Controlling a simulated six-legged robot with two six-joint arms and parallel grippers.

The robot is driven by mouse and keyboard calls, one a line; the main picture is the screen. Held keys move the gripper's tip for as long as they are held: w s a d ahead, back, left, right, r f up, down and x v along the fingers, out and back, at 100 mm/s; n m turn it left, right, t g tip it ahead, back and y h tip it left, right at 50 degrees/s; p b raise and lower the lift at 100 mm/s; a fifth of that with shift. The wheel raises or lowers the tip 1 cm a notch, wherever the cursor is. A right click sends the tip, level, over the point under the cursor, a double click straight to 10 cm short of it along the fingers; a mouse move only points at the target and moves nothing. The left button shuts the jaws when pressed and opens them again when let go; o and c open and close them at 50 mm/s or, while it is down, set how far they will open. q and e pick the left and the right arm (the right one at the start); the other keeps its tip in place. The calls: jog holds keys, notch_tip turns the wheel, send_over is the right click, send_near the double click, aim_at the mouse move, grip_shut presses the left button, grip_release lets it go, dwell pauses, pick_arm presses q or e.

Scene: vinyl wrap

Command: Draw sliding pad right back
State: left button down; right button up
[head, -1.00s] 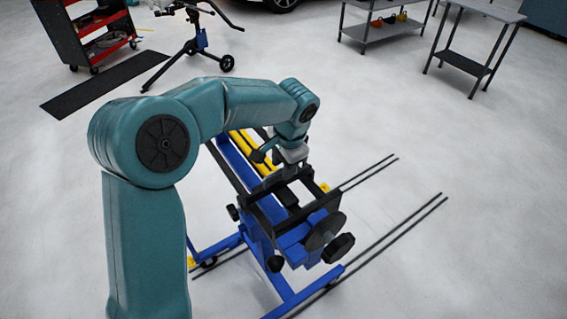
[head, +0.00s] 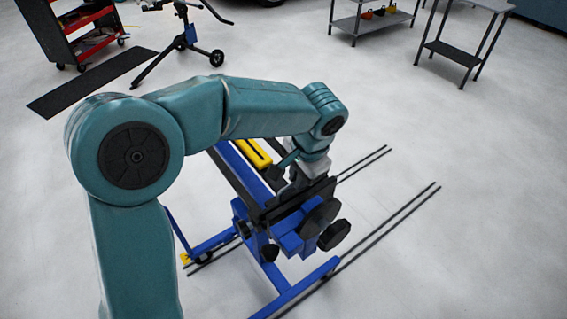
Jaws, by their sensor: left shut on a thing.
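A blue stand (head: 286,295) with a black clamp frame on top stands in the middle of the head view. Its near end carries a black crossbar (head: 285,206) and dark round knobs (head: 333,235). My left gripper (head: 298,184) points down into the frame just behind this crossbar. It is shut on a small part there, which I take to be the right sliding pad; the jaws and the crossbar hide most of it. My right gripper is not in view.
A yellow bar (head: 254,154) lies along the stand behind my gripper. Dark floor rails (head: 385,226) run beside the stand. A red tool cart (head: 75,35), a black mat (head: 90,84) and grey tables (head: 462,52) stand farther back. Floor on the right is clear.

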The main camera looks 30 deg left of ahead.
pick_arm(q)
jog(key=shift+s+d+f, duration=0.1)
jog(key=shift+s+d, duration=0.05)
jog(key=shift+d, duration=0.35)
jog(key=c, duration=1.2)
grip_release()
jog(key=shift+d, duration=0.1)
jog(key=shift+o, duration=0.2)
jog(key=s+d+r+p, duration=0.1)
jog(key=d+r, duration=0.2)
jog(key=r, duration=1.3)
jog(key=shift+p, duration=0.35)
jog(key=shift+s, duration=0.2)
